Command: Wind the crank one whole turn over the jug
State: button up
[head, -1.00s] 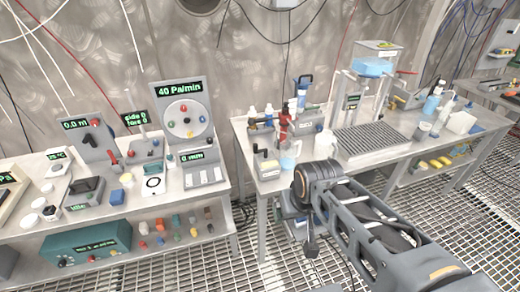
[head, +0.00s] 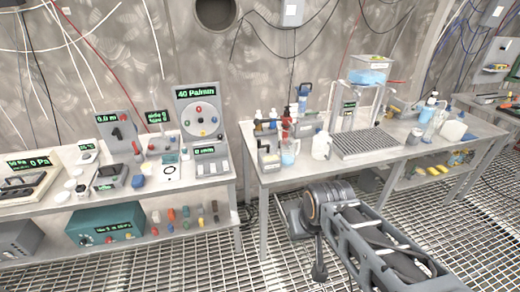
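The jug is most likely the small clear one with pale blue liquid (head: 289,153) near the front left of the right bench. A small grey and cream device with a dark upright handle (head: 268,162) stands just left of it. I cannot make out for certain which part is the crank. My arm reaches in from the lower right. A dark part that may be my gripper (head: 320,272) hangs below its end joint, over the floor grating and in front of the bench. It is well apart from the jug. I cannot make out its fingers.
A grooved drain board (head: 368,143) lies to the right under a stand with a blue tank (head: 367,77). The left bench holds a dial panel (head: 200,118). The grated floor in front is open.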

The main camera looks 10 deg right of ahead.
aim_at(259, 146)
jog(key=z, duration=0.15)
jog(key=i, duration=1)
jog(key=u, duration=0.75)
